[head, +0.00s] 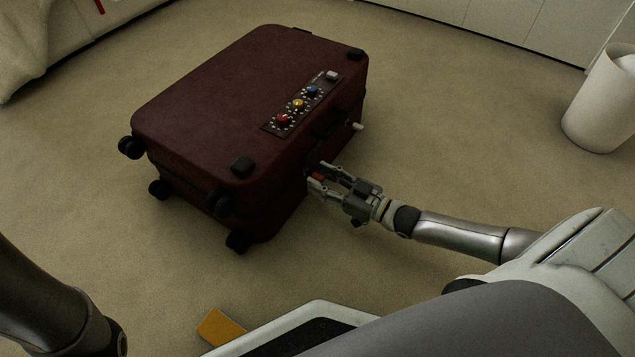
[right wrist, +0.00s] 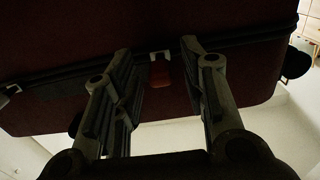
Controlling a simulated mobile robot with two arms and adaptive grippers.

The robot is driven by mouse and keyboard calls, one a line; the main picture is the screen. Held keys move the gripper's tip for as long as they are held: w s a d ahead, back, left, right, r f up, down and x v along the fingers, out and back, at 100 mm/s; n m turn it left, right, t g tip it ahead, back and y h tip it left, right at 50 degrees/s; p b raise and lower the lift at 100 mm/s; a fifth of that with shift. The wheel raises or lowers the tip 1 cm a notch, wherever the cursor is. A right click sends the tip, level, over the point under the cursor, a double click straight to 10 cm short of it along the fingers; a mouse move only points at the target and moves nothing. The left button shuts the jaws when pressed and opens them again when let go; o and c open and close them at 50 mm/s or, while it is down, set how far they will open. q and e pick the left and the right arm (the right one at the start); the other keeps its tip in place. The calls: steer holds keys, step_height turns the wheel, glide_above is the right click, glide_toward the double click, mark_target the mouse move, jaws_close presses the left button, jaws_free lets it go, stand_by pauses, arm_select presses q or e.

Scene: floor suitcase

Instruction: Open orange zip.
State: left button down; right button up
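A dark red suitcase (head: 230,100) lies flat on the carpet in the head view; its side also fills the top of the right wrist view (right wrist: 240,75). The orange zip (head: 318,177) is a small tab on the side facing my right arm. In the right wrist view the orange zip pull (right wrist: 159,75) hangs from a light metal slider on the dark zip line. My right gripper (head: 318,179) is open, with its fingers on either side of the orange zip; the wrist view shows gaps on both sides (right wrist: 160,70). My left gripper is out of view.
The suitcase top has a panel with red, yellow and blue knobs (head: 298,104). A whitish zip pull (head: 357,126) sticks out farther along the side. A white bin (head: 603,100) stands at the right. A yellow-orange flat piece (head: 221,327) lies near my base. Carpet is clear around the suitcase.

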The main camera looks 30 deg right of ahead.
steer(key=shift+x, duration=0.8)
steer(key=shift+c, duration=0.5)
jaws_close()
